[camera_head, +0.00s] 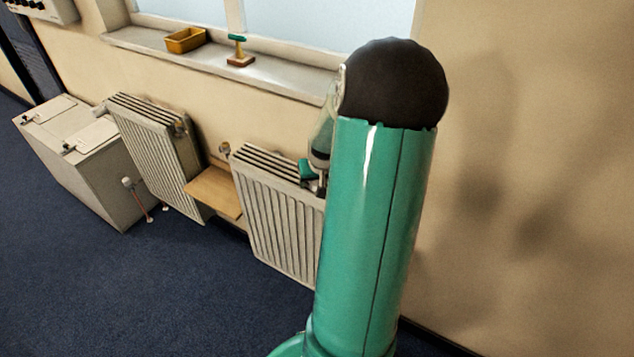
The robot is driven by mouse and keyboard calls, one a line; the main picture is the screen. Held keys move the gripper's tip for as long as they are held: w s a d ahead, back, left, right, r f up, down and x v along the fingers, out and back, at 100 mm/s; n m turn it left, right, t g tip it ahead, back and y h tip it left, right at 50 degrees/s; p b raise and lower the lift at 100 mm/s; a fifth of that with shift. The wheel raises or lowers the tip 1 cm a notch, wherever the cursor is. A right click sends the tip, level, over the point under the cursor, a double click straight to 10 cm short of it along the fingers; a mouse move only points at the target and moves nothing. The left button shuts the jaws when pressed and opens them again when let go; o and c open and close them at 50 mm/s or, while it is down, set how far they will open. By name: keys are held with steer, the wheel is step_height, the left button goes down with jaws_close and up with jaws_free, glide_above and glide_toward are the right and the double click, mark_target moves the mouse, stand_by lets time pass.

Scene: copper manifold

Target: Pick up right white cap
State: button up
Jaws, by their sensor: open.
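My gripper (311,171) shows only in part, at the top right corner of the right radiator (283,218). It is open, and my own teal arm hides much of it. I cannot see a white cap at that corner; whatever is there is hidden or too small to tell. A small pale-topped brass valve (225,150) stands at the left end of the right radiator. A white cap (128,183) shows farther left, low beside the left radiator (160,160), above a copper pipe.
A wooden shelf (214,192) bridges the two radiators. A pale cabinet (85,155) stands at the left. The windowsill (290,78) holds a yellow tray (185,40) and a green-handled tool (238,50). The dark blue carpet (130,290) in front is clear.

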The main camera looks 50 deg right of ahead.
steer(key=c, duration=1.1)
steer(key=shift+o, duration=0.2)
